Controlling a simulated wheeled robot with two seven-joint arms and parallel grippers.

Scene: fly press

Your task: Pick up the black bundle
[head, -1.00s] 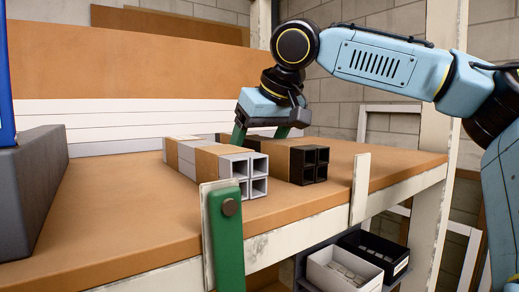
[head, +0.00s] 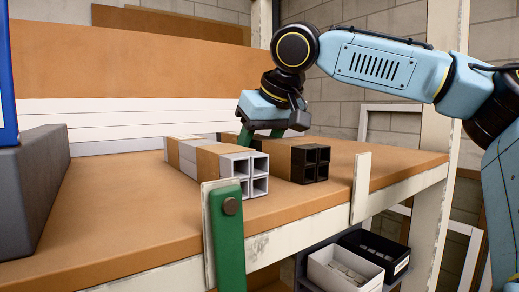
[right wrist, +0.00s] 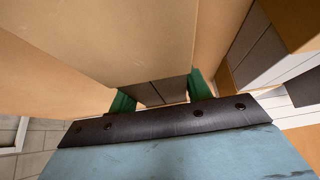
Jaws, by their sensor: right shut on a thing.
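The black bundle (head: 310,163) is a stack of black square tubes with a brown wrap, lying on the brown shelf top beside the white bundle (head: 258,175). My right gripper (head: 262,134) is over its rear part, with green fingers pointing down. In the right wrist view the gripper (right wrist: 158,90) has a finger on each side of the dark tubes (right wrist: 160,91), shut on them. The lower fingertips are partly hidden in the head view. The bundle appears to rest on the shelf. My left gripper is out of view.
A grey block (head: 35,180) stands at the left of the shelf. A green bracket (head: 226,235) and a pale upright plate (head: 360,188) rise at the front edge. White and black bins (head: 343,272) sit below. The shelf's left middle is clear.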

